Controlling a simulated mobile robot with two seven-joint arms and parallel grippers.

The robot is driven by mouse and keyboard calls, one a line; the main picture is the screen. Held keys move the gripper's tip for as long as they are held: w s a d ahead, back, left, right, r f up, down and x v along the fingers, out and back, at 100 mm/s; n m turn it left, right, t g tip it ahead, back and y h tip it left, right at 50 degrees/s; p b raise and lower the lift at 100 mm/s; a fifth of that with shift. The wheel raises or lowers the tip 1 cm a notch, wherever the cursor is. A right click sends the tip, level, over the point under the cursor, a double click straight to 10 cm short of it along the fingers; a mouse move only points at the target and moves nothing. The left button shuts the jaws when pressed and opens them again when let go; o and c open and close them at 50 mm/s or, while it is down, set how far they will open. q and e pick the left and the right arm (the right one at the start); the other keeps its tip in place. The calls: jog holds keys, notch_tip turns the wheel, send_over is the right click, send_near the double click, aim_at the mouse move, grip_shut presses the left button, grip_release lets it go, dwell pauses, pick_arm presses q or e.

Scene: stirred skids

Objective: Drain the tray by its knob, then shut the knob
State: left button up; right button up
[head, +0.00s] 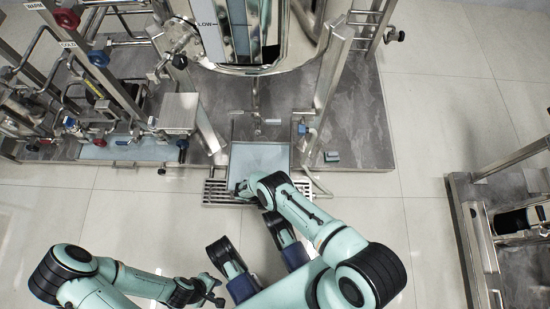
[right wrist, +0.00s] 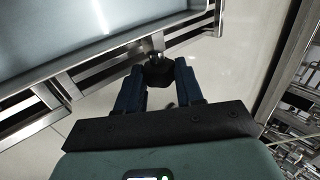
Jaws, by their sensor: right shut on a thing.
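The square steel tray (head: 233,160) sits at the front edge of the skid in the head view, with a pale blue surface inside. I cannot tell how deep any liquid is. Its corner and rim (right wrist: 130,42) fill the upper left of the right wrist view. A black knob (right wrist: 158,74) is under the tray's edge there. My right gripper (right wrist: 160,82) is shut on this knob, with a blue finger on each side. In the head view my right arm hides the knob. My left gripper (head: 214,289) is open and empty, low over the floor, away from the tray.
A slatted drain grate (head: 215,192) lies on the floor under the tray's front. A steel vessel (head: 240,68) stands behind the tray on legs. Pipework with red and blue handwheels (head: 98,58) crowds the left.

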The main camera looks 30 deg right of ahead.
dwell(0.4)
jog(key=o, duration=1)
jog(key=shift+o, duration=0.2)
pick_arm(q)
jog(key=shift+t, duration=0.6)
jog(key=w, duration=0.1)
jog(key=w+r+p, duration=0.1)
jog(key=w+p, duration=0.1)
jog(key=shift+w+d+r, duration=0.25)
jog(key=shift+w+r, duration=0.05)
jog(key=shift+r, duration=0.05)
pick_arm(e)
jog(key=v, duration=1.3)
jog(key=shift+a+r, duration=0.15)
